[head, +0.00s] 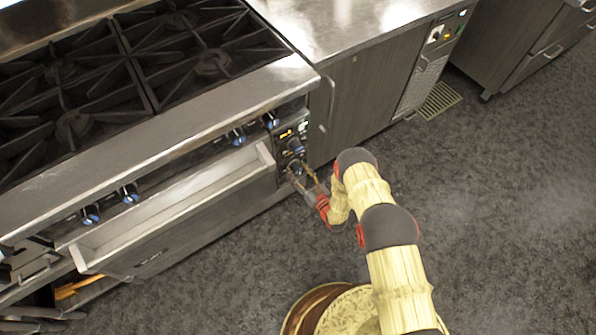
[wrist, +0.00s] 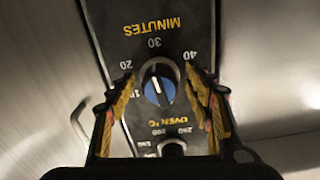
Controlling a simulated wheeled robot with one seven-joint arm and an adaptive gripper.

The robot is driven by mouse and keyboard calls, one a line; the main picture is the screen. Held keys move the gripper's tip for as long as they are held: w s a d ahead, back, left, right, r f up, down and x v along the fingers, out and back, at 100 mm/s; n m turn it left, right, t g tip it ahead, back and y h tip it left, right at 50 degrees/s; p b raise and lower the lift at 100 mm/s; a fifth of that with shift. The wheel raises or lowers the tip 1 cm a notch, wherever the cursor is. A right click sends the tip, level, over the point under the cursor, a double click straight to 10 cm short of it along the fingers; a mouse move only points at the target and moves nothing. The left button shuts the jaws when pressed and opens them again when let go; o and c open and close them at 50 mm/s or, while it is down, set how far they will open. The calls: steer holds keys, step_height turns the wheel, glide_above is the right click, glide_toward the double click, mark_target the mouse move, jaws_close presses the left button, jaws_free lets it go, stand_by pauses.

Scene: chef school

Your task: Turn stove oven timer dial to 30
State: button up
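The timer dial (wrist: 159,91) is a round knob with a blue face and a pale pointer line, on a black panel (wrist: 130,20) marked MINUTES. Around it I read 20, 30 and 40; the lettering looks inverted in the wrist view. The pointer line leans toward the upper left, but the exact setting is unclear. In the head view the timer dial (head: 294,168) is the lower knob on the stove's right-hand panel. My gripper (wrist: 161,77) is open, with a finger on each side of the dial. It also shows close to the panel in the head view (head: 300,173). Contact cannot be told.
The oven temperature dial (wrist: 172,148) sits beside the timer on the same panel. A long stove drawer (head: 180,210) stands pulled out left of the panel. Several burner knobs (head: 130,193) line the stove front. The grey floor (head: 500,220) at right is clear.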

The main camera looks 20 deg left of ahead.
steer(key=shift+c, duration=1.2)
steer(key=c, duration=0.8)
steer(key=shift+m+b, duration=0.35)
steer(key=shift+m, duration=0.55)
steer(key=o, duration=1.1)
steer(key=shift+c, duration=0.2)
steer(key=shift+o, duration=0.4)
